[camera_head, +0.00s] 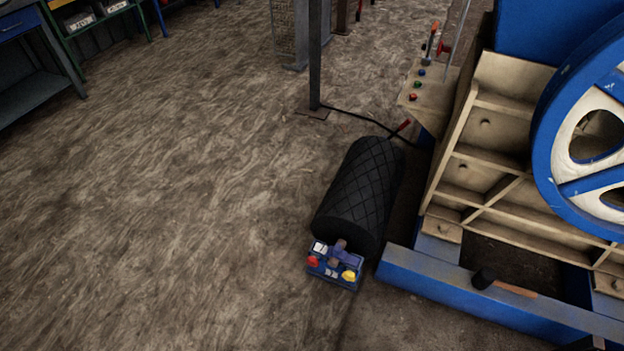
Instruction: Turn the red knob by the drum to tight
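The drum (360,190) is a black cylinder with a diamond pattern, lying on the floor left of the crusher. A small blue unit (335,266) sits at its near end. The red knob (313,261) is on the left side of this unit, and a yellow knob (349,275) is on its right. The red knob is too small to tell how it is turned. Neither of my grippers can be made out in the head view.
The beige and blue crusher (490,165) with its large blue wheel (553,130) fills the right. A hammer (500,285) lies on its blue base beam (440,283). A control panel (425,95) and a thin post (314,60) stand behind the drum. The floor (170,200) at left is clear.

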